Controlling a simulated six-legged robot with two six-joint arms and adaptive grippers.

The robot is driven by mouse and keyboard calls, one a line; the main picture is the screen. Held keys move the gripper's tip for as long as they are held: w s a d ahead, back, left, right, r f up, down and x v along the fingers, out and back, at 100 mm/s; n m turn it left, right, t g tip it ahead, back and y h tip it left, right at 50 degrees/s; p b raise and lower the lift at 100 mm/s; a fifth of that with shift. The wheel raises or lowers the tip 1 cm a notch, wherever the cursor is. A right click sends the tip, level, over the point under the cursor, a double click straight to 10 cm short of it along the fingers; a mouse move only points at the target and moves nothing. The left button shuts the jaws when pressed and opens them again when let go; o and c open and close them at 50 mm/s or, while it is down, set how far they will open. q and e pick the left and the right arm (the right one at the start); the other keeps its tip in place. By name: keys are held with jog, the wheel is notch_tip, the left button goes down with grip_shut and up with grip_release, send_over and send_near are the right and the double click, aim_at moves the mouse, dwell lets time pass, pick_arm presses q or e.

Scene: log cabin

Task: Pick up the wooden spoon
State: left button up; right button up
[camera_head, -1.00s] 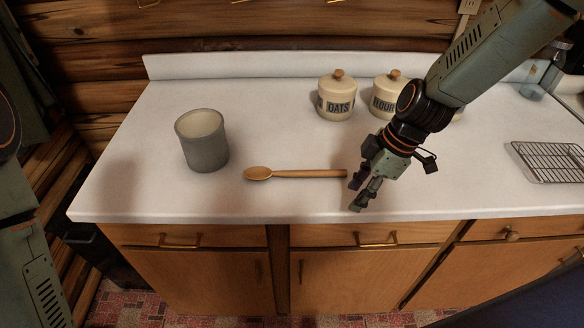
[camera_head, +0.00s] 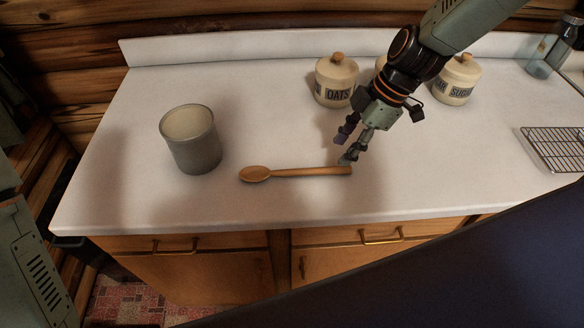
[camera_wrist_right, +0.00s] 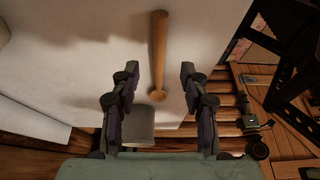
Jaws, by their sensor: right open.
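The wooden spoon (camera_head: 295,172) lies flat on the white counter, its bowl to the left and its handle end to the right. My right gripper (camera_head: 345,149) is open and empty, with its fingertips close to the handle end, just behind it in the head view. In the right wrist view the spoon (camera_wrist_right: 159,50) appears between the two spread fingers (camera_wrist_right: 157,76), not gripped. The height of the fingertips above the counter is hard to tell. My left gripper is not in view; only part of that arm shows at the left edge.
A grey crock (camera_head: 195,150) stands left of the spoon. The oats canister (camera_head: 335,88) and sugar canister (camera_head: 457,82) stand behind, with another mostly hidden by my right arm. A wire rack (camera_head: 557,148) lies at right. The counter (camera_head: 250,110) around the spoon is clear.

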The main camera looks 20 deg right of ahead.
aim_at(330, 169)
jog(key=shift+x, duration=0.9)
jog(key=shift+f, duration=0.25)
jog(key=b+x, duration=0.1)
jog(key=x, duration=0.2)
jog(key=shift+s+f+b, duration=0.15)
jog(key=shift+f+b, duration=0.2)
jog(key=shift+w+a+f, duration=0.15)
jog(key=shift+w+f, duration=0.25)
jog(key=shift+s+r, duration=0.1)
jog(key=shift+s, duration=0.1)
jog(key=shift+s+r, duration=0.15)
jog(key=shift+s, duration=0.1)
jog(key=shift+c, duration=1.3)
jog(key=shift+w, duration=0.4)
jog(key=c, duration=0.6)
jog(key=shift+s, duration=0.3)
grip_shut()
